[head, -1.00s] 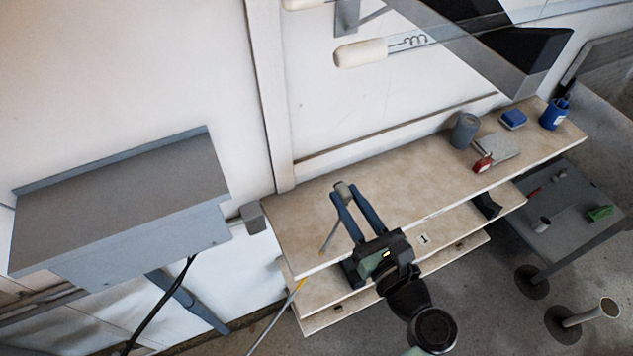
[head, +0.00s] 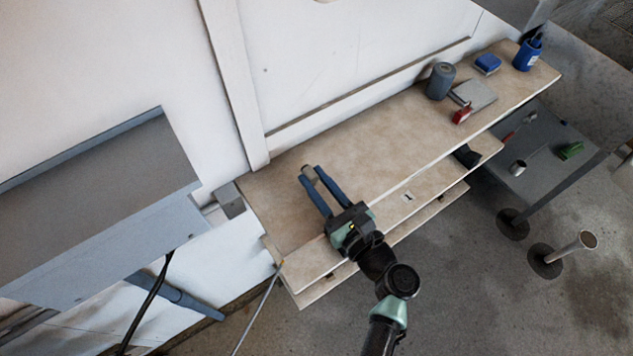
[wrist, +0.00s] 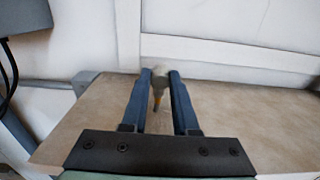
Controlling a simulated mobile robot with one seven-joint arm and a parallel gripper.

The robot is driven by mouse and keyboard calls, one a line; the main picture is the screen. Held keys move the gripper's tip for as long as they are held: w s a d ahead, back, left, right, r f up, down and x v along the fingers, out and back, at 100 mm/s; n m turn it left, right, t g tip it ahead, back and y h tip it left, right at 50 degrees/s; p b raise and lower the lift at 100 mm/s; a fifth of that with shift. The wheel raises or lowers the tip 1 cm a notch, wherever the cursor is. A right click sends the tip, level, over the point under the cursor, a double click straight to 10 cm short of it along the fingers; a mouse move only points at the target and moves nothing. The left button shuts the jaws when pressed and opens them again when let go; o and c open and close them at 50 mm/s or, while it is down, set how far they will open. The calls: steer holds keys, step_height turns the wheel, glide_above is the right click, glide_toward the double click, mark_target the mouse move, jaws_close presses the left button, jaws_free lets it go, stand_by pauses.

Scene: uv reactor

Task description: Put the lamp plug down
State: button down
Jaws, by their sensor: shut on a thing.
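My gripper (head: 310,173) is shut on the lamp plug (head: 308,171), a small pale grey piece between the tips of its two blue fingers. The gripper is over the left part of the beige bench top (head: 375,120). I cannot tell whether the plug touches the bench.
The middle is clear. A grey housing (head: 100,215) is at left, the white wall behind.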

steer(key=shift+f+b, duration=0.45)
steer(key=shift+f, duration=0.25)
steer(key=c, duration=0.7)
jaws_free()
steer(key=shift+r, duration=0.15)
steer(key=shift+r+p, duration=0.35)
steer(key=shift+p, duration=0.05)
steer(key=v, duration=1.2)
steer(key=shift+r, duration=0.15)
